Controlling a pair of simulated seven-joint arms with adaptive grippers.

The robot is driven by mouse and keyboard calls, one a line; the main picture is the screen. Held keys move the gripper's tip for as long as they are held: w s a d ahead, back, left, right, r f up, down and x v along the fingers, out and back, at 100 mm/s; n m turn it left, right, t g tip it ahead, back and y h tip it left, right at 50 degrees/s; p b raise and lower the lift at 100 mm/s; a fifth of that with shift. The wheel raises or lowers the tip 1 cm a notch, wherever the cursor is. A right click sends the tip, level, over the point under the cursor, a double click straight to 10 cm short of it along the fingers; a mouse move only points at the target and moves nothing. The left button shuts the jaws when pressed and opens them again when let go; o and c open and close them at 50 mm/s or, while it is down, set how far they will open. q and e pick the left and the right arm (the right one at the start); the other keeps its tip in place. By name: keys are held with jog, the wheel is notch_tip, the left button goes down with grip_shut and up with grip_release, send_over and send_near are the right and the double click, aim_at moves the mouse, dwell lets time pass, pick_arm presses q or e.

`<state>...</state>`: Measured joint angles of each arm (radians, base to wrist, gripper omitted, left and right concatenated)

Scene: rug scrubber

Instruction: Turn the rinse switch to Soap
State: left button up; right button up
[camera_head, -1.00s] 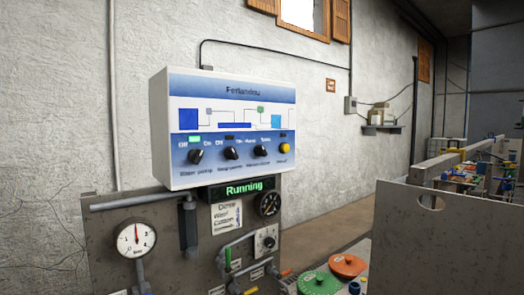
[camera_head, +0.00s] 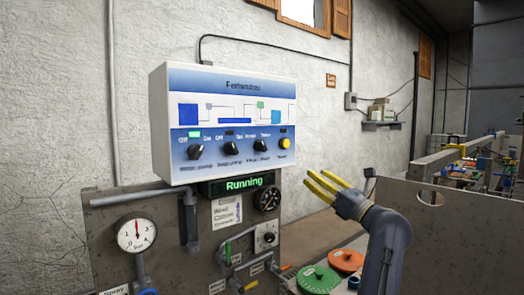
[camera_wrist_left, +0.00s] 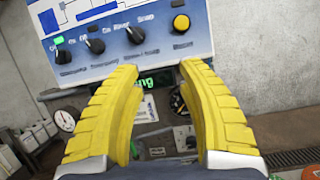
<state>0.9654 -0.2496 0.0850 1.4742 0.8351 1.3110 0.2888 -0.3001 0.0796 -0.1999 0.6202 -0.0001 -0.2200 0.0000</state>
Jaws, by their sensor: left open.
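The rinse switch (camera_head: 260,146) is the third black knob from the left on the white control box (camera_head: 228,88). It also shows in the left wrist view (camera_wrist_left: 135,34), with labels that look like Rinse at its left and Soap at its right. The small print is blurred, and I cannot tell surely which label the knob points to. My left gripper (camera_head: 315,177) has yellow fingers and is open and empty, to the right of and below the box, apart from the switch. In the left wrist view its fingertips (camera_wrist_left: 160,68) are spread below the knob row. My right gripper is not in view.
Two other black knobs (camera_head: 196,151) (camera_head: 231,149) and a yellow button (camera_head: 285,143) flank the switch. A green "Running" display (camera_head: 244,183) sits under the box, above a grey panel with gauges (camera_head: 137,233) and pipes. A grey partition (camera_head: 465,235) stands at the right.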

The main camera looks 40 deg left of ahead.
aim_at(263, 144)
pick_arm(q)
jog(key=s+a+r+n+h, duration=0.2)
jog(key=s+r+n+h, duration=0.2)
jog(key=s+r+n, duration=0.4)
jog(key=shift+m, duration=0.4)
jog(key=x, duration=1.1)
jog(key=w+x, duration=0.1)
jog(key=x, duration=0.5)
jog(key=shift+w+a+r, duration=0.2)
jog(key=shift+r, duration=0.1)
grip_shut()
